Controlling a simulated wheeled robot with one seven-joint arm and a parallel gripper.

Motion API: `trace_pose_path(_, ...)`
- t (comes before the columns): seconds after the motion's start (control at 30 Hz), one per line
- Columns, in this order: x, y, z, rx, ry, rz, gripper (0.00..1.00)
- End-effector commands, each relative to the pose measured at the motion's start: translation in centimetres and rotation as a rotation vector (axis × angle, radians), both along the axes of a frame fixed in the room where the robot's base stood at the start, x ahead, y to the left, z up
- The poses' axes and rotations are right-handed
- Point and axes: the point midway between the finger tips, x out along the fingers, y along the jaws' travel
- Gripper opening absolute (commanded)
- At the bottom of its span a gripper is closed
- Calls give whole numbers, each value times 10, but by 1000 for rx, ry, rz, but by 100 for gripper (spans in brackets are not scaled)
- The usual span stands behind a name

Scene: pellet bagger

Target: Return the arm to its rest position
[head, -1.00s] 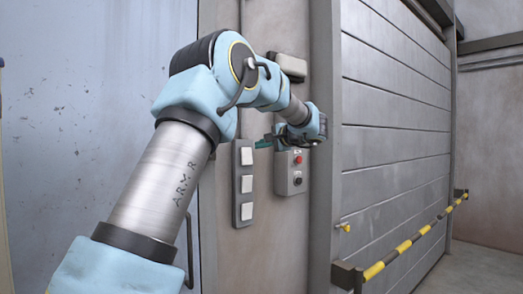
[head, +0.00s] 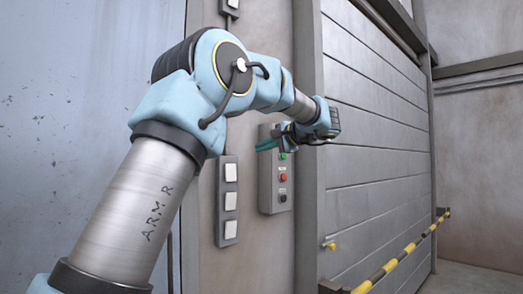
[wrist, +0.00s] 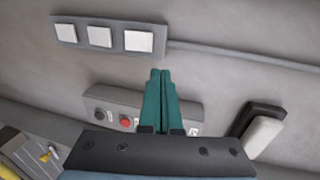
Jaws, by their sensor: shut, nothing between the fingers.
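My gripper (head: 265,145) is in front of the wall in the head view, just at the upper left of a grey control box. Its teal fingers point left and lie together, with nothing between them. In the wrist view the two teal fingers (wrist: 161,75) are side by side and partly cover the same box. My arm comes up from the lower left, bends at the elbow and reaches right and down to the gripper. I cannot tell from these views whether the fingers touch the box.
The control box (head: 268,190) has a green, a red and a black button. A panel of white switches (head: 229,200) hangs to its left. A grey shutter door (head: 370,140) stands on the right, with a yellow-black barrier (head: 400,255) before it.

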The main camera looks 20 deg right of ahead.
Motion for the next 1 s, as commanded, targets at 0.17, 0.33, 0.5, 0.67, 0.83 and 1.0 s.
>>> trace_pose_path(0.17, 0, 0, 0, 0, 0, 0, 0)
trace_pose_path(0.33, 3, 8, -11, -3, 31, 3, 0)
trace_pose_path(0.5, 9, 55, -80, -48, 213, 21, 0)
trace_pose_path(0.67, -10, 122, -175, -179, 455, 79, 0)
trace_pose_path(0.83, -62, 191, -265, -408, 663, 200, 0)
trace_pose_path(1.0, -139, 249, -340, -736, 781, 398, 0)
